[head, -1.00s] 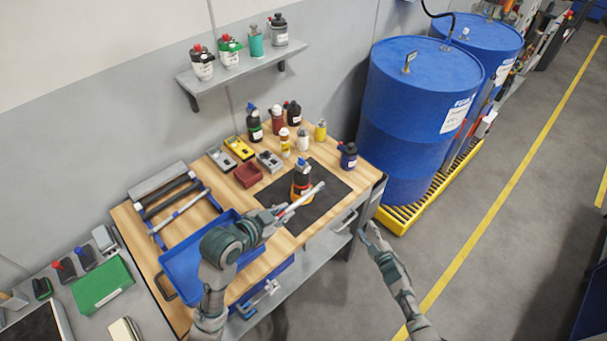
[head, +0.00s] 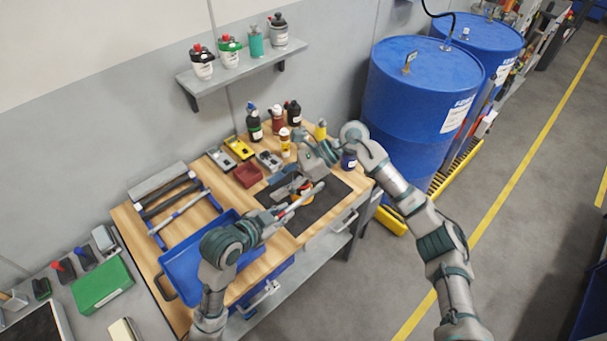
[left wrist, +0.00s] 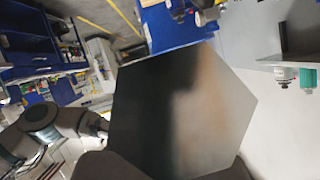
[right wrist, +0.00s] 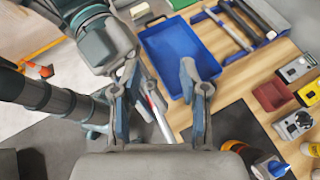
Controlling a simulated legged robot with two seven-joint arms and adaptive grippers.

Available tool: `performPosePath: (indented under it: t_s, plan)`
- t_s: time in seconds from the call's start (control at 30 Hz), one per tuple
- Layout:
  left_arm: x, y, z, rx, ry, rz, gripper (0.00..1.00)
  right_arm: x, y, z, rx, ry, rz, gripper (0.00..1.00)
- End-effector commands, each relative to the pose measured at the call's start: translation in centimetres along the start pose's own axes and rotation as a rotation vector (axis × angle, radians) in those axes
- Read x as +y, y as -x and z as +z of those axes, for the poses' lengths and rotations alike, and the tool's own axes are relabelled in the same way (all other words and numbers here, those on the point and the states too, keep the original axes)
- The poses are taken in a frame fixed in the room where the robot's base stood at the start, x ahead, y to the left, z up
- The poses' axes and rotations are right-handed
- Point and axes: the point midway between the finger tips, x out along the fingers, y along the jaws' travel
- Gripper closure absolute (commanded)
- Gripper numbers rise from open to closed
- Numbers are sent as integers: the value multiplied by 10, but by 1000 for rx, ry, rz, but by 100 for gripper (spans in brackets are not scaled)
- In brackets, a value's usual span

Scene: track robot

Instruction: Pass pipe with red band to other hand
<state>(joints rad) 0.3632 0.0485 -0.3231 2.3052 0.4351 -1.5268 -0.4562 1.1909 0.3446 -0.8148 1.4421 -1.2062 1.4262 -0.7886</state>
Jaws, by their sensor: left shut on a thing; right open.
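The pipe (head: 311,194) is a thin light grey rod, slanting up to the right over the dark mat. My left gripper (head: 274,214) is shut on its lower left end. In the left wrist view a large grey hexagonal face (left wrist: 185,115), apparently the pipe's near end, fills the middle. My right gripper (head: 285,183) is open above the mat, near the pipe. In the right wrist view, the pipe (right wrist: 158,115), with some red on it, shows between the open blue-padded fingers of the right gripper (right wrist: 160,85), without clear contact. The red band is partly hidden.
A blue tray (head: 180,272) lies under my left arm. Several bottles, including a dark green one (head: 254,127), stand at the bench's back. Blue drums (head: 415,90) stand right of the bench.

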Motion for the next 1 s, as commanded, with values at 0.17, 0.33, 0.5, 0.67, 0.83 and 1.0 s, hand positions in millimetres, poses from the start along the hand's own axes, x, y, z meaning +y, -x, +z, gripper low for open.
performPosePath:
  t_s: [0.17, 0.33, 0.5, 0.67, 0.83, 1.0]
  plan:
    - [0, 0, -1, 1, 0, -1, 100, 18, 17, -2, 568, 367, 8, 56]
    - [0, 0, 0, 1, 0, 0, 100, 20, 50, -2, 904, 515, 4, 56]
    - [0, -1, 0, 1, 0, 0, 100, 19, 60, -4, 1016, 553, 3, 56]
    - [0, -1, 0, 1, 0, 0, 100, 14, 49, -22, 1019, 552, 5, 56]
    - [0, 0, 0, 1, 0, 0, 100, 6, 29, -50, 1016, 553, 6, 56]
    - [0, 0, 0, 1, 0, -1, 100, -2, 12, -75, 1014, 553, 4, 56]
